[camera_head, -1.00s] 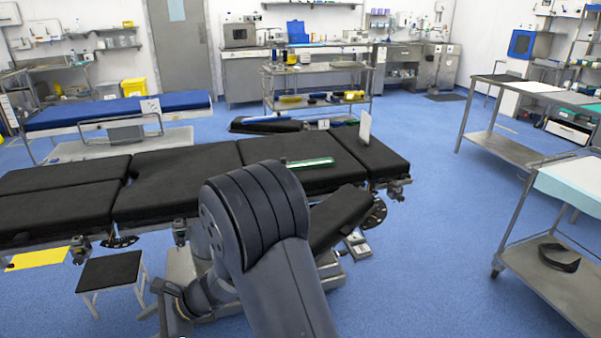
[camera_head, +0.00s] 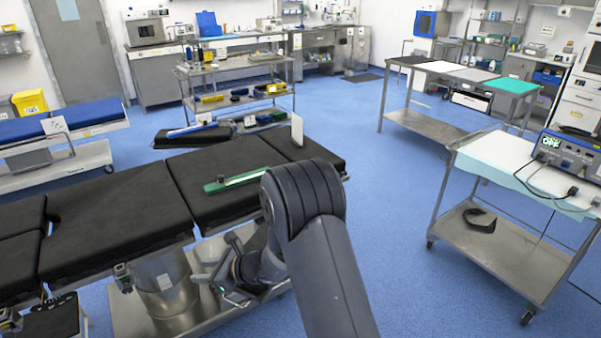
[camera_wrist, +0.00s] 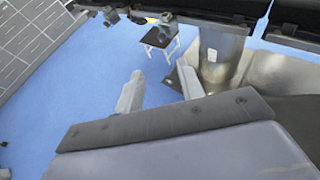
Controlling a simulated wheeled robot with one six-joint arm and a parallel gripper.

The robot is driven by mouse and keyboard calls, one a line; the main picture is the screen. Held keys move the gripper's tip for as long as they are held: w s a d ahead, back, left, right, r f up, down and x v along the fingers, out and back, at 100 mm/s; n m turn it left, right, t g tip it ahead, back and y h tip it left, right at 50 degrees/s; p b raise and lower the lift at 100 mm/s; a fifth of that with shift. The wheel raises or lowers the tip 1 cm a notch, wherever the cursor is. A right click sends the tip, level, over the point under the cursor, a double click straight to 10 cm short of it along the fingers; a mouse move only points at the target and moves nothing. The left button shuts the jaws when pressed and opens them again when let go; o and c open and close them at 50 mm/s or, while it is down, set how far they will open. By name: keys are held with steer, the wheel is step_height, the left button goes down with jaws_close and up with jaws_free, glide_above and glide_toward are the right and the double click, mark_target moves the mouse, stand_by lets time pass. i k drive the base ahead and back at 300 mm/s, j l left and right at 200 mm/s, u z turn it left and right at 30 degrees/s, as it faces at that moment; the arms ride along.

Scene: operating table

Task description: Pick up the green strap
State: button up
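The green strap (camera_head: 237,180), a long flat green piece with a pale strip along it, lies on the black padded operating table (camera_head: 120,215) in the head view, just left of my arm's dark elbow. It does not show in the wrist view. My gripper (camera_wrist: 160,88) shows in the wrist view with its two pale fingers apart and nothing between them. It is below the tabletop level, facing the table's metal pedestal, away from the strap. In the head view my arm's elbow covers part of the table's near right side.
A steel cart (camera_head: 440,292) with a blue device (camera_head: 567,155) stands at right. A shelved trolley (camera_head: 235,68) is behind the table. Blue floor (camera_head: 390,190) is open between table and cart.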

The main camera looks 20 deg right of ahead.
mark_target(213, 188)
steer(key=i+j+z, duration=0.3)
steer(key=j+z, duration=0.25)
steer(key=i+j+z, duration=0.3)
steer(key=j+z, duration=0.6)
steer(key=i+j, duration=0.1)
steer(key=j, duration=0.6)
steer(key=i+j, duration=0.15)
steer(key=j, duration=0.15)
